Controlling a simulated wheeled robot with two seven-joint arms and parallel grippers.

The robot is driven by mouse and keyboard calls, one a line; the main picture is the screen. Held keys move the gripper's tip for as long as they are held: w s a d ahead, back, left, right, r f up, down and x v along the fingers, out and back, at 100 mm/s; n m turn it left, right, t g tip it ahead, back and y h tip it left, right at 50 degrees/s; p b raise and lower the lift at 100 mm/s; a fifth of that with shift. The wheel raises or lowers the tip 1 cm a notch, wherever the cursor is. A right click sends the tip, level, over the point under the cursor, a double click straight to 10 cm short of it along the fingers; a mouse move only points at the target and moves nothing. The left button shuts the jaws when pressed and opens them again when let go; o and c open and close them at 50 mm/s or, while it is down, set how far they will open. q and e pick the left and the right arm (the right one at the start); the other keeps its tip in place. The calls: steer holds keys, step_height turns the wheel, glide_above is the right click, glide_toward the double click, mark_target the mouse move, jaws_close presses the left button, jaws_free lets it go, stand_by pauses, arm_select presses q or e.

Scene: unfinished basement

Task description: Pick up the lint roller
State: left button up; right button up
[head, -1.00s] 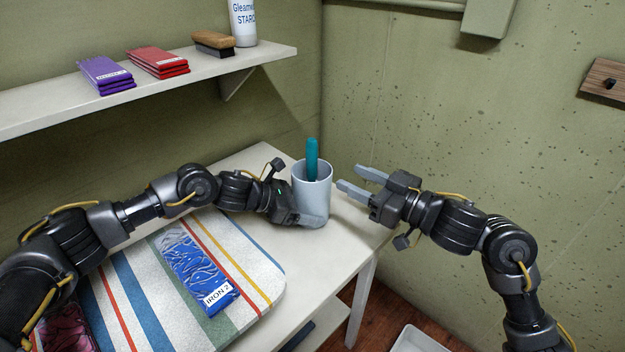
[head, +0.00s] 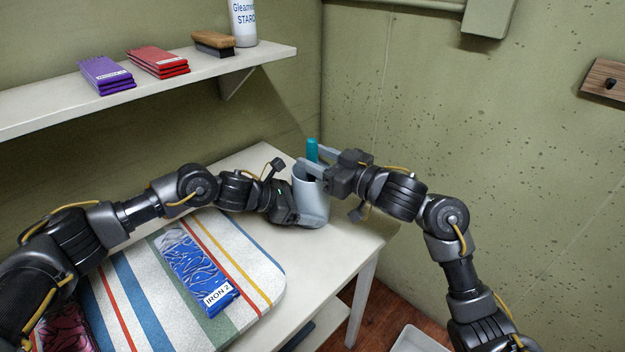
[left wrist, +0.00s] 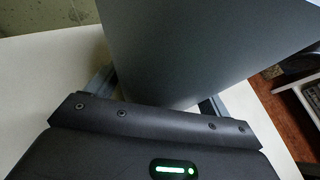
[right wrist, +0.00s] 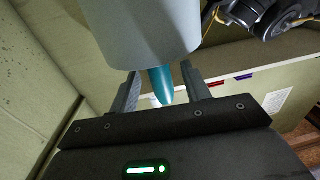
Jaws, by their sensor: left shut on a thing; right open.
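The lint roller shows as a teal handle (head: 312,150) standing up out of a grey-blue cup (head: 315,205) near the table's corner; its lower part is hidden inside. My left gripper (head: 300,216) is shut on the cup from the left, with the cup wall (left wrist: 190,45) between its fingers in the left wrist view. My right gripper (head: 312,164) is open at the cup's rim. In the right wrist view the handle (right wrist: 161,84) lies between the two spread fingers, with a gap on both sides.
A striped ironing pad (head: 130,290) with a blue "IRON 2" packet (head: 200,275) lies left of the cup. Above, a shelf (head: 150,91) holds purple packets (head: 106,75), red packets (head: 158,62), a brush (head: 213,43) and a starch bottle (head: 243,22). A speckled wall stands at right.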

steer(key=shift+x, duration=0.8)
steer(key=shift+c, duration=0.2)
jaws_close()
step_height(320, 180, up, 10)
arm_select(q)
steer(key=o, duration=0.7)
steer(key=v, duration=1.2)
steer(key=shift+a+f, duration=0.1)
